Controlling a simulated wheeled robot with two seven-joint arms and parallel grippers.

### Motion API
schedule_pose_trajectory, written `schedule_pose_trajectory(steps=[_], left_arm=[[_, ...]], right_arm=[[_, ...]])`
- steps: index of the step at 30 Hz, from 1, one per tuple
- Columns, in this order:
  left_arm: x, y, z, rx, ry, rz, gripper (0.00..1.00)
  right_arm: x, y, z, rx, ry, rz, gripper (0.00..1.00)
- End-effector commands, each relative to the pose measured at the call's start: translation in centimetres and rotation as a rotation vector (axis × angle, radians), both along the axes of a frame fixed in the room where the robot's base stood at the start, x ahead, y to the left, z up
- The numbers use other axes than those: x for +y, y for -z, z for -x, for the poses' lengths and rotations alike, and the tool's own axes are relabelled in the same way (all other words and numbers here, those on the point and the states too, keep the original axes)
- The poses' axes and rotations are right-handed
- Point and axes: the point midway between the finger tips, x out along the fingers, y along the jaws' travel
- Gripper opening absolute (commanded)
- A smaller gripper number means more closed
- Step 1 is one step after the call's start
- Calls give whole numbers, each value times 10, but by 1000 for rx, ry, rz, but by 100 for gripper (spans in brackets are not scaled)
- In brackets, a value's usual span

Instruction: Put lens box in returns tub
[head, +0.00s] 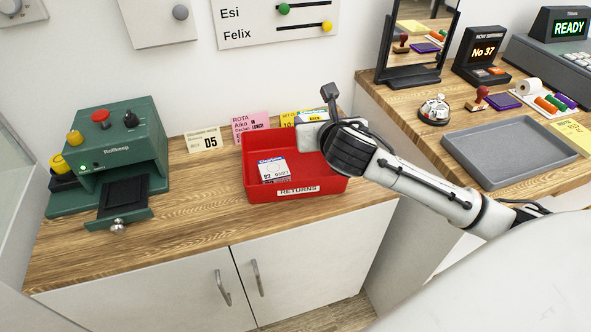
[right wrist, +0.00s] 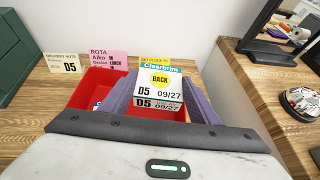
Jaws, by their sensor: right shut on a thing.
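A white lens box with a yellow sticker reading BACK, marked D5 09/27 (right wrist: 160,85), is between the two fingers of my right gripper (right wrist: 157,98). In the head view my right gripper (head: 313,128) is over the back right part of the red returns tub (head: 297,191), and only a small part of the held box (head: 310,117) shows. The tub stands on the wooden counter, and its red wall also shows in the right wrist view (right wrist: 92,90). Another white lens box (head: 273,168) lies inside the tub, toward the left. My left gripper is not in view.
A green machine (head: 125,140) stands left of the tub. Note cards (head: 204,140) stand behind it against the wall. On the right counter are a grey tray (head: 510,150), a bell (head: 434,110), a stamp (head: 480,97) and a mirror (head: 415,45). The counter's front left is clear.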

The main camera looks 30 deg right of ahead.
Motion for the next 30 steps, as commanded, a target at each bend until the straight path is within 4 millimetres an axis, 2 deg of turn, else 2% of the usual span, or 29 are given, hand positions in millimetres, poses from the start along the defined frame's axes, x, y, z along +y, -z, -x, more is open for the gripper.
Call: schedule_pose_trajectory(steps=[1, 6, 14, 19, 22, 30], left_arm=[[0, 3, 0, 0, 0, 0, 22], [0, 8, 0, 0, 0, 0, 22], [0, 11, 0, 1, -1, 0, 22], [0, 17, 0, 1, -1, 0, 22], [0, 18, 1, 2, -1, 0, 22], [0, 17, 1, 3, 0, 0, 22]], right_arm=[[-2, 13, 1, 6, 4, -1, 30], [-2, 46, 1, 5, 4, -3, 30], [-2, 68, 1, 3, 4, -2, 30], [-1, 93, 1, 4, 4, -2, 30], [-1, 100, 1, 2, 3, -2, 30], [-1, 100, 1, 2, 2, -1, 30]])
